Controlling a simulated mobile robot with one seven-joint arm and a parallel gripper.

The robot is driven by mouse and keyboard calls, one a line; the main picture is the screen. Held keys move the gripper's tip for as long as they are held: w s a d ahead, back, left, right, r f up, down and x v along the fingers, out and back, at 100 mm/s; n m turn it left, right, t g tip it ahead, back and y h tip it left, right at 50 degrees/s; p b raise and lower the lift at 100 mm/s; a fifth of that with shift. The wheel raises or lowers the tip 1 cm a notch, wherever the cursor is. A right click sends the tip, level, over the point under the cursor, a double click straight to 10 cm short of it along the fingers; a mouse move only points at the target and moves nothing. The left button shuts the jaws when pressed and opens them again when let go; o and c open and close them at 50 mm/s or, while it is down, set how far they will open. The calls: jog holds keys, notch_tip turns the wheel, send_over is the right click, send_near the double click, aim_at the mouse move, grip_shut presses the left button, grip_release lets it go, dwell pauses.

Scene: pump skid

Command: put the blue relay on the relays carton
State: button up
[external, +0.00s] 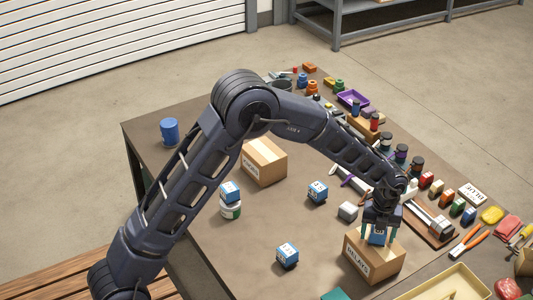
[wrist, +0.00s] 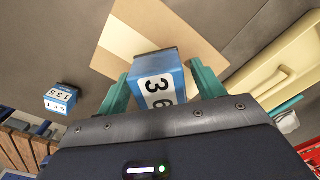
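A blue relay (external: 377,236) with a white numbered label is between the teal fingers of my gripper (external: 379,232). In the wrist view the relay (wrist: 157,80) fills the space between both fingers, which press on its sides. The cardboard relays carton (external: 372,262) is directly below, its printed side facing the camera. In the wrist view its taped top (wrist: 125,35) spreads behind the relay. The relay is at or just over the carton's top; I cannot tell whether its underside touches.
Similar blue relays stand at the table's front (external: 287,256), mid-table (external: 317,192) and on a white jar (external: 230,191). Another carton (external: 264,161) is farther back. A grey block (external: 348,211) is left of my gripper. A cream tray (external: 452,285) is close right of the relays carton.

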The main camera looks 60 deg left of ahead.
notch_tip(320, 180, up, 11)
jog(key=s+a+r+n+t, duration=0.1)
jog(key=s+a+r+n, duration=0.2)
jog(key=s+r+n, duration=0.7)
jog(key=s+a+r+n+t, duration=0.1)
jog(key=s+a+r+n, duration=0.25)
jog(key=s+r, duration=0.8)
jog(key=s+a+f+n+t, duration=0.1)
jog(key=s+n, duration=0.5)
jog(key=s, duration=0.7)
jog(key=s+a+f+n+t, duration=0.1)
jog(key=s+a+f+n, duration=0.2)
jog(key=s+n, duration=0.4)
jog(key=s, duration=0.7)
jog(key=shift+s+f+t, duration=0.15)
jog(key=shift+s+t, duration=0.15)
